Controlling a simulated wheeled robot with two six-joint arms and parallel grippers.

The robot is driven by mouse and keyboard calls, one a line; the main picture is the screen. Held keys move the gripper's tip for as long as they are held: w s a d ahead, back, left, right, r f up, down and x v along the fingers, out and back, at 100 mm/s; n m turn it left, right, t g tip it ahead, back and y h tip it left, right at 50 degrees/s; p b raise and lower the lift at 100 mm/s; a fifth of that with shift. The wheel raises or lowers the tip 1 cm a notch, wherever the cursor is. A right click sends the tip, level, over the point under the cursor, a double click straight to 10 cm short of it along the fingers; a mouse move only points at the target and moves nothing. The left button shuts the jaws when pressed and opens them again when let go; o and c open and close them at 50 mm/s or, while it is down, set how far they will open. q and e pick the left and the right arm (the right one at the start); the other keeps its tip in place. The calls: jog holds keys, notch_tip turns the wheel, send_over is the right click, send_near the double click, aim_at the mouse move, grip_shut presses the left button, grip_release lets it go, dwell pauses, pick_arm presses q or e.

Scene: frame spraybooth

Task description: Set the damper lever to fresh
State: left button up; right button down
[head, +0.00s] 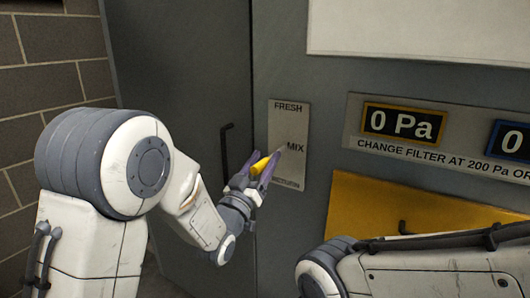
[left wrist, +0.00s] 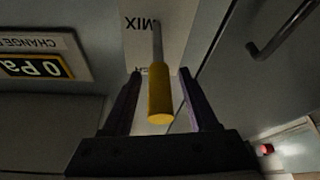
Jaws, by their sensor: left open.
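The damper lever has a yellow grip (head: 261,163) on a thin metal rod, and it also shows in the left wrist view (left wrist: 160,95). It stands out from a pale label plate (head: 289,125) marked FRESH at the top and MIX in the middle. The lower lettering is small and partly hidden. The rod meets the plate near MIX. My left gripper (left wrist: 160,74) is open, with one finger on each side of the yellow grip and gaps showing between. My right gripper is out of view.
A pressure display (head: 403,123) reading 0 Pa and a yellow panel (head: 375,207) with a dark handle are to the right of the plate. A dark door handle (head: 225,148) is to the left. A brick wall (head: 45,60) stands at far left.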

pick_arm(q)
jog(key=shift+w+d+r, duration=0.15)
jog(key=shift+w, duration=0.2)
jog(key=shift+c, duration=0.3)
grip_shut()
dwell(1.0)
